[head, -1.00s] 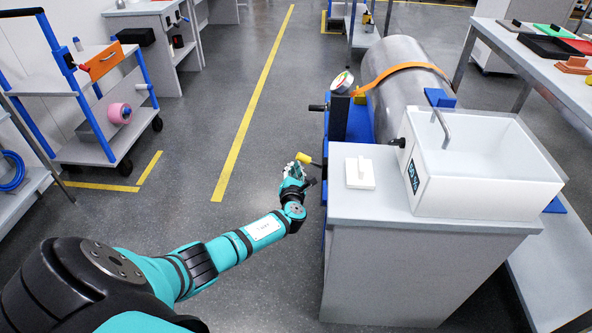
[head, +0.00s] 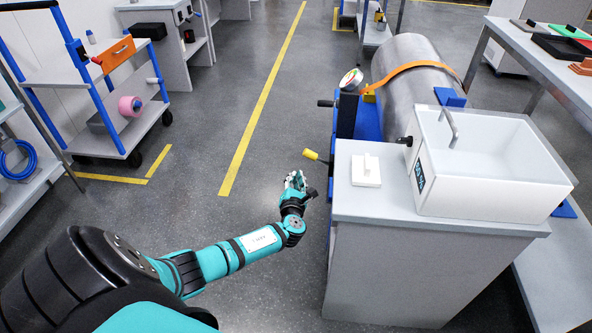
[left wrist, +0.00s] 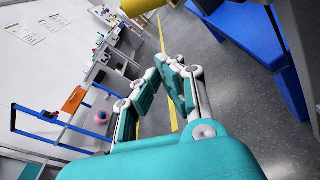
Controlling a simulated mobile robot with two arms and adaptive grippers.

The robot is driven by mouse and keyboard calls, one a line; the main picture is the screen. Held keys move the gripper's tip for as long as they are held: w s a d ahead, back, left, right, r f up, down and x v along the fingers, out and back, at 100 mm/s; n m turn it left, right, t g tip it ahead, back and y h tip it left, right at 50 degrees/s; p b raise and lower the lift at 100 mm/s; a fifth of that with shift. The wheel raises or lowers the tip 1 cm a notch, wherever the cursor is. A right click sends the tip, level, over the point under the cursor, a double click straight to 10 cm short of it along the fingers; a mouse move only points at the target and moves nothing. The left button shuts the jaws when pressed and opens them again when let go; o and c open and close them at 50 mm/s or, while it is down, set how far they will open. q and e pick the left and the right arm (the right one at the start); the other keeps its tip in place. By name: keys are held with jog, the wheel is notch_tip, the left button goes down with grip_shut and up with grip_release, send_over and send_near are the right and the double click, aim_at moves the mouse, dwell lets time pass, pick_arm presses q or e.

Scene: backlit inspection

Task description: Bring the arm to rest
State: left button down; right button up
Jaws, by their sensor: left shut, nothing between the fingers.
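My left arm comes in from the lower left of the head view, teal and black, stretched forward over the floor. Its gripper (head: 297,182) is shut and empty, just left of the grey cabinet. In the left wrist view the gripper's teal and white fingers (left wrist: 163,82) have nothing between them. A yellow-ended handle (head: 312,155) sticks out beside the cabinet, a little beyond the gripper and apart from it. A yellow part also shows at the top edge of the left wrist view (left wrist: 143,6). My right gripper is not in view.
The grey cabinet (head: 425,270) carries a white basin (head: 490,190) and a small white block (head: 366,171). A large metal cylinder (head: 405,62) with an orange strap lies behind on a blue stand. A blue-framed trolley (head: 95,85) stands left. Open floor lies between, with a yellow line (head: 262,100).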

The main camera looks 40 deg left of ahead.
pick_arm(q)
jog(key=shift+p+v, duration=0.6)
jog(key=shift+v, duration=1.9)
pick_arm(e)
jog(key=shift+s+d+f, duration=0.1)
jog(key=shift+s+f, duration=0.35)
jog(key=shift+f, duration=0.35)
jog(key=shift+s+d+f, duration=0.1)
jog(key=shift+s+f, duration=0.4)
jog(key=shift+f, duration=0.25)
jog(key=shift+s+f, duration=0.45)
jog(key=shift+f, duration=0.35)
